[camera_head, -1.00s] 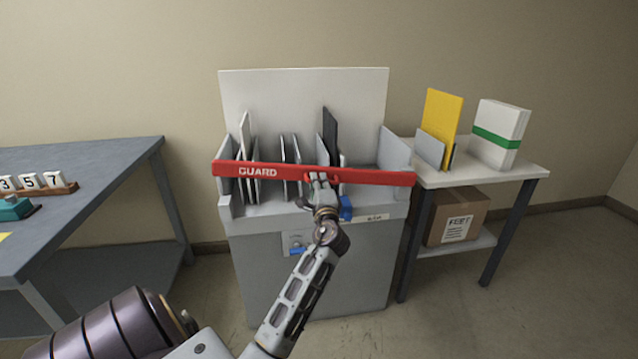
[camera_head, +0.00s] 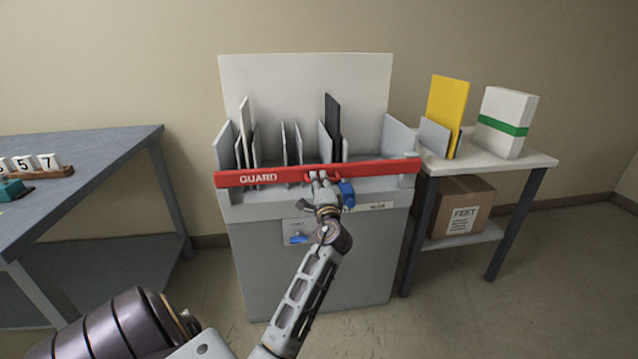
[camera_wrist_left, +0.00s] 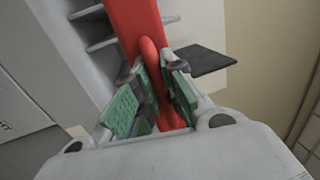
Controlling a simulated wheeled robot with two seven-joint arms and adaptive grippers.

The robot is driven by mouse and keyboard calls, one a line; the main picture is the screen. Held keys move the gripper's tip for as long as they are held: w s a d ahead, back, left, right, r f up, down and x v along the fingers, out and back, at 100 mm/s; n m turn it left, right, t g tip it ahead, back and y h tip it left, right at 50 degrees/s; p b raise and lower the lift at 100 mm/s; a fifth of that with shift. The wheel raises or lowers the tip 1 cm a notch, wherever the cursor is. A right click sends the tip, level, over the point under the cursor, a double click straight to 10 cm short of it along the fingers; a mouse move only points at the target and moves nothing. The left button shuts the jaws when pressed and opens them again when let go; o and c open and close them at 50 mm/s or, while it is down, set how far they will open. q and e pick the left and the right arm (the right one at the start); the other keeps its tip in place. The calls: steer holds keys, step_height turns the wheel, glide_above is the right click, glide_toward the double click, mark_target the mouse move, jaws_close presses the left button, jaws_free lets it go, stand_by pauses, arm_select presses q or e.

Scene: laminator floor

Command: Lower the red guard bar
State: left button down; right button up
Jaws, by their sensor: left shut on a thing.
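The red guard bar (camera_head: 265,177), marked GUARD, lies across the front of the grey laminator cabinet (camera_head: 245,260). It sits low, near the top front edge, and looks close to level. My left gripper (camera_head: 320,182) is shut on the bar's red handle, right of the bar's middle. In the left wrist view, the green finger pads of the left gripper (camera_wrist_left: 150,100) close around the red handle (camera_wrist_left: 150,60), with the red bar (camera_wrist_left: 132,20) behind it. My right gripper is not in view.
Upright dividers and a black panel (camera_head: 332,120) stand behind the bar. A blue part (camera_head: 347,194) is close beside my gripper. At right, a side table (camera_head: 530,161) holds a yellow board (camera_head: 447,105) and a white-and-green pack (camera_head: 508,110). At left is a grey table (camera_head: 100,160).

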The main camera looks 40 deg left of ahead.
arm_select(q)
steer(key=shift+f, duration=0.6)
steer(key=c, duration=1.5)
jaws_free()
steer(key=shift+r, duration=0.1)
steer(key=shift+r, duration=0.1)
steer(key=shift+s+d, duration=0.1)
steer(key=shift+d, duration=0.05)
steer(key=shift+v, duration=5.9)
